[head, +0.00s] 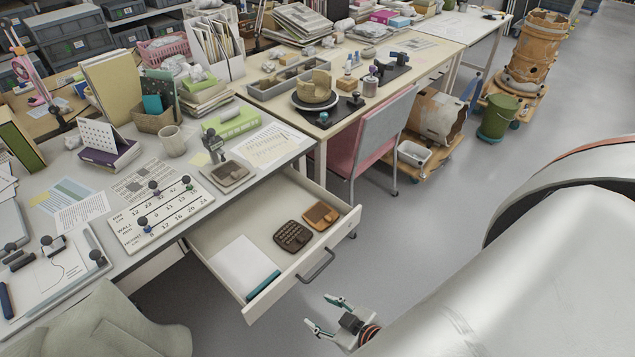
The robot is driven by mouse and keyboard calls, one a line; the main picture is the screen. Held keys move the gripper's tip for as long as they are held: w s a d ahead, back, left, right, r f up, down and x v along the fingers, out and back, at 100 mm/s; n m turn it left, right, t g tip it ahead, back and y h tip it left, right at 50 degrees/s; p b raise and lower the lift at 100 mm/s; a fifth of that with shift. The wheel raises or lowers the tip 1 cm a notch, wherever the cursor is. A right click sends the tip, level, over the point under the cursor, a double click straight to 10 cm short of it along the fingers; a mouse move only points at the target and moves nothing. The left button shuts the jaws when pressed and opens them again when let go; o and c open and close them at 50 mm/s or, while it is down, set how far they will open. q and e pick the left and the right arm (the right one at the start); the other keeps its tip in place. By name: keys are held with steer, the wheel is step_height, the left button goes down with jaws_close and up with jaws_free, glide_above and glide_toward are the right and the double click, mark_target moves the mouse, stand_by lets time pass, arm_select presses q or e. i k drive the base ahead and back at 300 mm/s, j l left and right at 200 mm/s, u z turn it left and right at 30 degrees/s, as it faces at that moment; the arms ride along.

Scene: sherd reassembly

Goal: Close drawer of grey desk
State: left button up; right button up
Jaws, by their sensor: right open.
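The grey desk (225,182) is at the left, its top covered with papers and tools. Its drawer (210,239) is pulled well out towards the lower right. Inside lie a white paper sheet (238,265), a teal case (263,285), a dark brown calculator-like item (291,236) and an orange-brown item (321,215). The dark handle (317,266) is on the drawer front. My right gripper (322,311) is open and empty, below and in front of the drawer front, apart from the handle. My left gripper is not in view.
A pink and grey chair (374,140) stands just behind the drawer's right side. A greenish-grey padded seat (105,325) is at lower left. The floor right of the drawer is clear.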

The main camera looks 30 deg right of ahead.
mark_target(284, 197)
steer(key=z, duration=0.95)
steer(key=i+j, duration=0.1)
steer(key=j, duration=0.15)
steer(key=i+j+u, duration=0.15)
steer(key=k+j, duration=0.05)
steer(key=j, duration=0.05)
